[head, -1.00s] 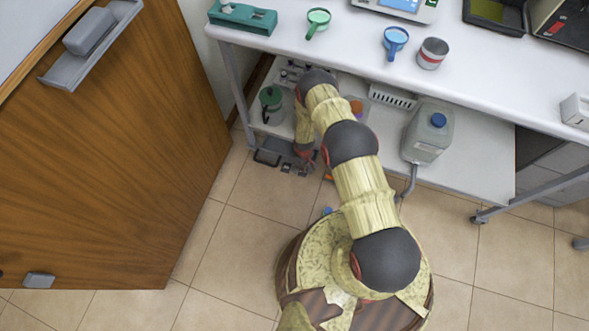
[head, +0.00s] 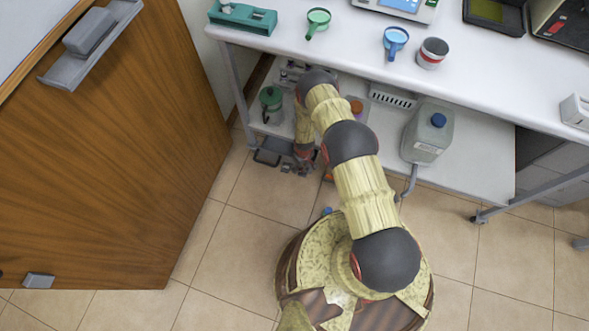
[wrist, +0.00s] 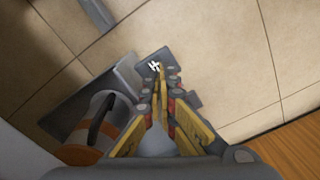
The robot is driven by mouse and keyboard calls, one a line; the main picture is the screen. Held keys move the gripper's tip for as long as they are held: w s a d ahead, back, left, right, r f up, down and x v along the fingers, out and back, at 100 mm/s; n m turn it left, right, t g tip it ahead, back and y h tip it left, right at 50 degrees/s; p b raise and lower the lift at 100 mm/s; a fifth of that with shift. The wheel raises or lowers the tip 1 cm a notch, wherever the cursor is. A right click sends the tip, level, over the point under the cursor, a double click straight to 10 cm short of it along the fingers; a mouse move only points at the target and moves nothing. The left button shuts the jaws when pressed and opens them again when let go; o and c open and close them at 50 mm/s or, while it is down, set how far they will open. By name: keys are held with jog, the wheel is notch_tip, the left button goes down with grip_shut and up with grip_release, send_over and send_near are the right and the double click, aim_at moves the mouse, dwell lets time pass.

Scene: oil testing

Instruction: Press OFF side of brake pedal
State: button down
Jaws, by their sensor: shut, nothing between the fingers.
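The brake pedal (wrist: 148,63) shows in the wrist view as a small grey plate with white marking, low over the tiled floor. In the wrist view, my gripper (wrist: 161,72) is shut and empty, and its fingertips overlap the plate's marked end. I cannot tell whether they touch it, and the fingers hide part of it. The pedal's OFF lettering cannot be read.
An orange and white container (wrist: 103,127) with a black handle stands close left of my fingers in the wrist view. A green-lidded jar (head: 271,99) and a blue-capped can (head: 428,135) stand on the lower shelf. The white worktop (head: 340,50) overhangs the reach.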

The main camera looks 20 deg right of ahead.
jog(key=shift+f, duration=1.4)
dwell(0.6)
jog(key=shift+r+p, duration=2)
jog(key=shift+r, duration=1.55)
jog(key=shift+s, duration=0.1)
